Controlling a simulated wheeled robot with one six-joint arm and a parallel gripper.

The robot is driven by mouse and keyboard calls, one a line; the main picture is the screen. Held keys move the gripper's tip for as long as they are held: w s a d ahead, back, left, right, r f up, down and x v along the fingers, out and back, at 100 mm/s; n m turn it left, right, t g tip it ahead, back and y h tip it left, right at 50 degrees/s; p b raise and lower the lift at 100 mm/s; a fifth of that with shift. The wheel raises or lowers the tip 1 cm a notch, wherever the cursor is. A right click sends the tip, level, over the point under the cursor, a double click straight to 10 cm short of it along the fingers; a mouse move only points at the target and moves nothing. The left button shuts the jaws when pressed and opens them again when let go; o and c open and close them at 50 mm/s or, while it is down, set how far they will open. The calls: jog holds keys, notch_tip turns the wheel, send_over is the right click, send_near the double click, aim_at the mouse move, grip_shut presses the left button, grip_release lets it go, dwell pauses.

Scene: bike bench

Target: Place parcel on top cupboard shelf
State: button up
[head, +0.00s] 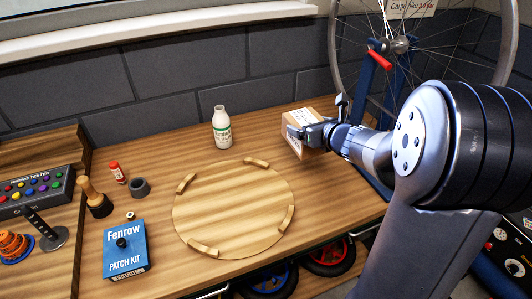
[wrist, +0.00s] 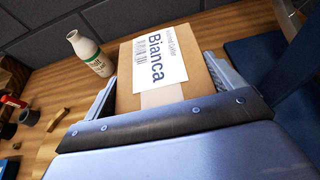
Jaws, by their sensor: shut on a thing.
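The parcel (head: 296,120) is a small brown cardboard box with a white label, at the right of the bench in the head view. In the wrist view the parcel (wrist: 187,95) fills the space between the fingers, and its label reads "Bianca". My gripper (head: 308,130) is shut on the parcel, with a finger on either side in the wrist view (wrist: 165,88). Whether the parcel touches the bench top or is a little above it, I cannot tell. No cupboard or shelf shows clearly in either view.
A white bottle (head: 222,128) stands left of the parcel. A round wooden board (head: 235,210) with raised edge pieces lies mid-bench. A blue Patch Kit box (head: 124,250) is at front left. A bicycle wheel in a blue stand (head: 366,85) rises at right, close to my arm.

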notch_tip(320, 180, down, 9)
jog(key=shift+f+b, duration=0.2)
jog(key=shift+b, duration=0.75)
jog(key=shift+f+b, duration=0.2)
jog(key=shift+b, duration=0.1)
jog(key=o, duration=1.3)
jog(key=shift+r, duration=0.1)
